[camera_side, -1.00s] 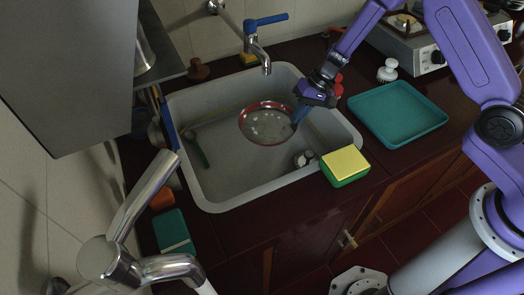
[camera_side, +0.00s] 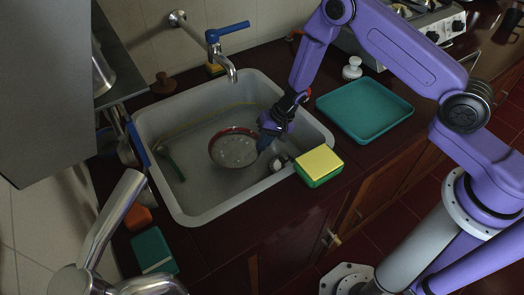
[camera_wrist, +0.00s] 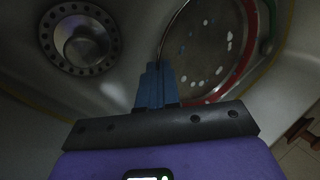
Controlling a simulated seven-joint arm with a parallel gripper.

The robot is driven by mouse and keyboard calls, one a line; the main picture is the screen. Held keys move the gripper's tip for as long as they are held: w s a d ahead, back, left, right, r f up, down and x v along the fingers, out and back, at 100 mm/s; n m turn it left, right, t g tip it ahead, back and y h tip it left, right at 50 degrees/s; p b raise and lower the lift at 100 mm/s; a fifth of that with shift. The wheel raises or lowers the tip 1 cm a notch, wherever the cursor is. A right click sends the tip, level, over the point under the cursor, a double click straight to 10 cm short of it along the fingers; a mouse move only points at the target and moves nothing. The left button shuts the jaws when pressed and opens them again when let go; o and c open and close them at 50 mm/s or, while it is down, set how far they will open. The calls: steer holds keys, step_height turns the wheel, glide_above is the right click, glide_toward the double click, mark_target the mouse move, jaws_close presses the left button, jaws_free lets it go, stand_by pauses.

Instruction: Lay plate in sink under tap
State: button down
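The plate (camera_side: 234,150), grey with pale specks and a red rim, is inside the pale sink basin (camera_side: 185,212). It lies below and slightly in front of the tap spout (camera_side: 232,75) in the side view. My gripper (camera_side: 265,142) is down in the basin at the plate's right edge, its blue fingers together on the rim. In the wrist view, the plate (camera_wrist: 205,55) is at upper right and its near edge runs to my fingertips (camera_wrist: 155,80). I cannot tell whether the plate touches the sink floor.
A round drain (camera_wrist: 80,40) shows beside the fingers in the wrist view. A green brush (camera_side: 172,163) leans at the sink's left. A yellow-green sponge (camera_side: 319,164) sits on the front right rim area, with a teal tray (camera_side: 365,108) farther right.

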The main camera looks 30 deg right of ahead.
mark_target(263, 158)
steer(key=shift+f, duration=2.1)
steer(key=shift+f, duration=0.1)
steer(key=c, duration=1.6)
jaws_free()
steer(key=shift+c, duration=0.2)
steer(key=v, duration=1.2)
